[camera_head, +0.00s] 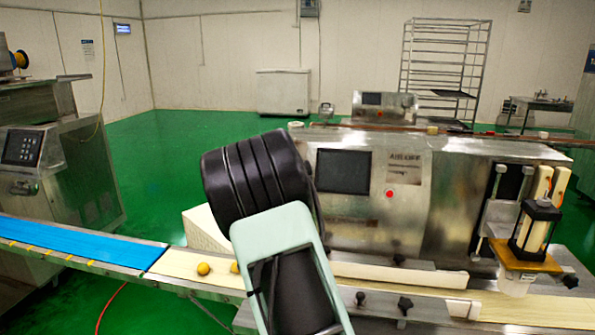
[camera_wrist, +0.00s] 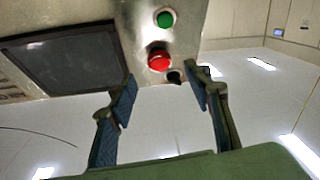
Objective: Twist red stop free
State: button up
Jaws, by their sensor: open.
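In the wrist view, the round red stop (camera_wrist: 159,60) sticks out from a metal panel, below a green button (camera_wrist: 165,19) in the picture. My gripper (camera_wrist: 163,83) is open, with one finger on each side below the red stop. The fingertips look apart from it, and nothing is between them. In the head view, a small red button (camera_head: 390,194) shows on the front of the metal machine (camera_head: 450,190), right of its dark screen (camera_head: 343,171); I cannot tell if it is the same one. My arm hides my gripper there.
A small dark knob (camera_wrist: 175,77) sits close below the red stop in the wrist view. A dark screen (camera_wrist: 68,60) is at its left. In the head view, a conveyor belt (camera_head: 180,265) with yellow balls (camera_head: 203,268) runs along the machine's front.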

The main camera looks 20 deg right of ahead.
jog(key=x, duration=0.6)
jog(key=shift+p, duration=0.4)
jog(key=c, duration=1.1)
jog(key=shift+c, duration=0.2)
jog(key=shift+f+m+b, duration=0.1)
jog(key=shift+m+b, duration=0.2)
jog(key=shift+b, duration=0.1)
jog(key=shift+w+a+r+m+g+h, duration=0.15)
jog(key=shift+m+g+h, duration=0.5)
jog(key=shift+m, duration=1)
jog(key=shift+s+a+r+m+g+h, duration=0.1)
jog(key=shift+m+g+h, duration=0.55)
jog(key=shift+m, duration=1.05)
jog(key=shift+w+a+r+m+g+h, duration=0.15)
jog(key=shift+m+g+h, duration=0.5)
jog(key=shift+m, duration=1)
jog(key=shift+d, duration=0.15)
